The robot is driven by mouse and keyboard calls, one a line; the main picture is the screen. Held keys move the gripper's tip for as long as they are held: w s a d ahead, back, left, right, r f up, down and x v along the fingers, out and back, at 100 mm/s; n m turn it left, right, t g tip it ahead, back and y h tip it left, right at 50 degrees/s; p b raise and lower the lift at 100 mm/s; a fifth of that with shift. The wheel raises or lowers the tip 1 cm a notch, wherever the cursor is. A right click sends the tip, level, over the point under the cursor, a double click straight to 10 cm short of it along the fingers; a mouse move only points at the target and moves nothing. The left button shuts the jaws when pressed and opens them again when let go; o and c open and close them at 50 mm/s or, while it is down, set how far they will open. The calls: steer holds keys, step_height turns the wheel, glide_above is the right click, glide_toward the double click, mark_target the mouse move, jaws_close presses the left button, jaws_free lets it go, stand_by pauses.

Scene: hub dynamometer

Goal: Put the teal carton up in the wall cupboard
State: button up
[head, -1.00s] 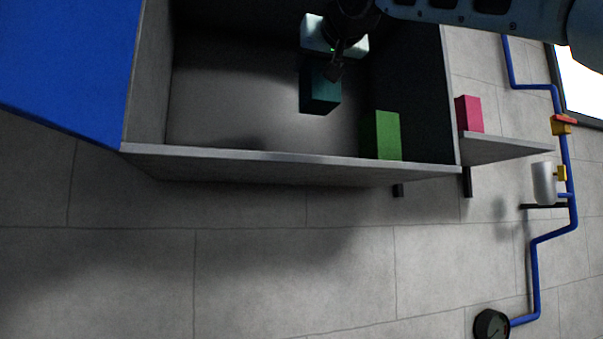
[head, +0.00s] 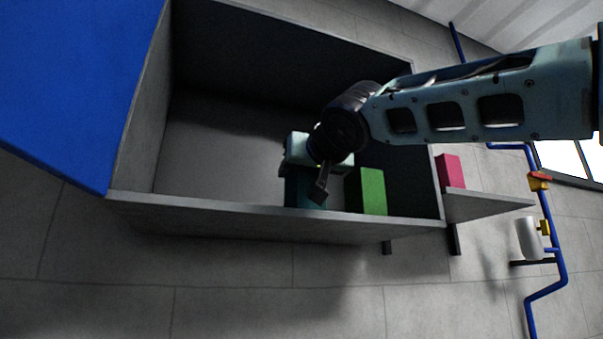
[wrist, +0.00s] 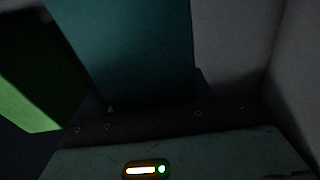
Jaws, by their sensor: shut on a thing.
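The teal carton (head: 301,188) is inside the open wall cupboard (head: 270,222), near the front edge of its floor and left of the green box. My gripper (head: 318,185) is shut on the carton, with a finger across its front. In the head view the carton's base looks at or very near the cupboard floor; I cannot tell whether it touches. My gripper hides the carton's upper part. In the wrist view the teal carton (wrist: 125,50) fills the upper middle, close in front of the gripper body.
A green box (head: 367,191) stands in the cupboard just right of the carton. A blue door (head: 70,80) stands open at the left. A pink box (head: 450,171) sits on a side shelf (head: 488,205) at the right. The cupboard floor left of the carton is clear.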

steer(key=shift+f, duration=0.1)
steer(key=o, duration=1.1)
steer(key=b+v, duration=0.5)
steer(key=v, duration=0.7)
steer(key=shift+r+b, duration=0.2)
steer(key=shift+b, duration=0.15)
